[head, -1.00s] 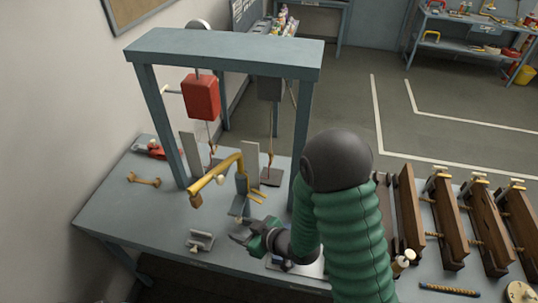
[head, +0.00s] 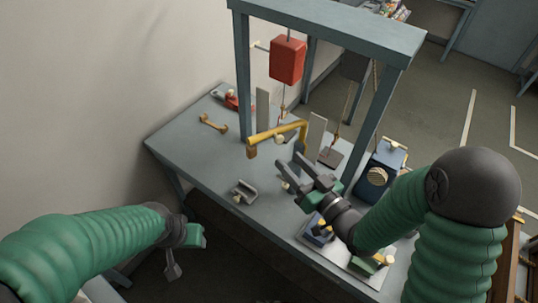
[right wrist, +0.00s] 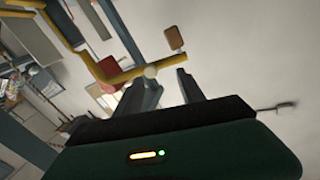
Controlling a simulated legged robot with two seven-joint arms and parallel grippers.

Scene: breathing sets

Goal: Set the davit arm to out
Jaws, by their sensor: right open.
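The davit arm (head: 277,133) is a yellow bent bar on a post, under the grey frame on the bench. Its free end (head: 252,151) points to the left in the head view. A pale round knob (head: 280,139) shows by the bar. My right gripper (head: 288,166) is open and empty, just below and in front of the davit post.
A grey frame (head: 330,22) stands over the bench, with a red block (head: 287,60) hanging inside. A small metal bracket (head: 243,190) lies in front of the davit. A blue box (head: 380,175) stands right of the right gripper.

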